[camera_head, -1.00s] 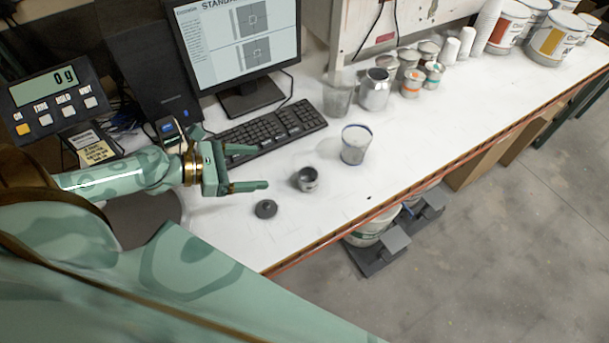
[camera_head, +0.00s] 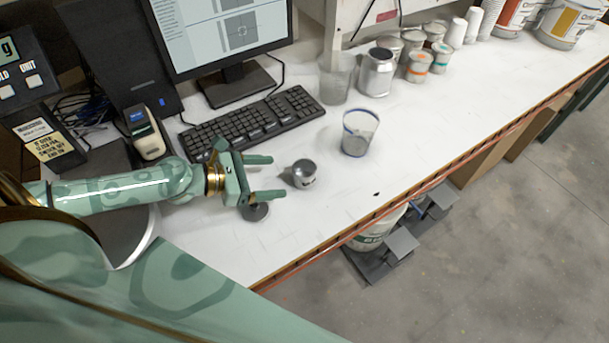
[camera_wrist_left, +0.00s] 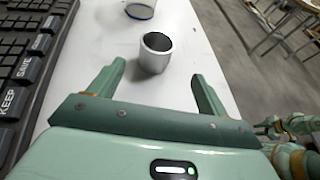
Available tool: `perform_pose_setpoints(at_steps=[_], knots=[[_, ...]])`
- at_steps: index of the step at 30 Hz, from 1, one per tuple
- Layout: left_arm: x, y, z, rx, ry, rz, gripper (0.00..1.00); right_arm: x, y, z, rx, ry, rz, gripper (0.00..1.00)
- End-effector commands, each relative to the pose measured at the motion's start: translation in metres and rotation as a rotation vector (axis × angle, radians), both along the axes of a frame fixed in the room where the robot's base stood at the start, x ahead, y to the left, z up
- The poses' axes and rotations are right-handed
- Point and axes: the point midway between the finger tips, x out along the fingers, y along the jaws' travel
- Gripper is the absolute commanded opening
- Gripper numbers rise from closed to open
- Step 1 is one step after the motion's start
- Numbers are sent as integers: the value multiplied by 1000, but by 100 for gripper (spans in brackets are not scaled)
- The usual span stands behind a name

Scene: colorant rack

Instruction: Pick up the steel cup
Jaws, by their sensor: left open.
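The small steel cup (camera_head: 303,174) stands on the white bench just beyond my left gripper's fingertips in the head view. It also shows in the left wrist view (camera_wrist_left: 155,54), upright with its dark open mouth, ahead of and between the fingers. My left gripper (camera_head: 277,177) is open and empty, its two fingers pointing toward the cup; the left wrist view shows both fingers (camera_wrist_left: 158,72) apart, not touching it. Parts of my right arm show at the right edge of the wrist view, too small to read its jaws.
A clear cup with a blue rim (camera_head: 359,133) stands beyond the steel cup. A dark round object (camera_head: 258,212) lies by the lower finger, partly hidden. The keyboard (camera_head: 252,124) lies behind the gripper. Cans (camera_head: 377,73) stand farther back. The bench's front edge (camera_head: 372,219) is nearby.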

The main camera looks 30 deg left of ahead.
Motion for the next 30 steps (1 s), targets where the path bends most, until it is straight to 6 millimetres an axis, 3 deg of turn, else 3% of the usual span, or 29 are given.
perform_pose_setpoints(at_steps=[6,13,21,30], knots=[[26,-23,-12,-1,-3,2,78,1,-1,4,0,-2,0,36],[38,-33,-21,-1,0,1,78,1,-4,5,-5,-3,2,36],[69,-53,-40,-2,1,1,78,1,-5,6,-7,-3,2,36],[73,-57,-43,0,1,0,75,1,-5,6,-6,-3,3,36]])
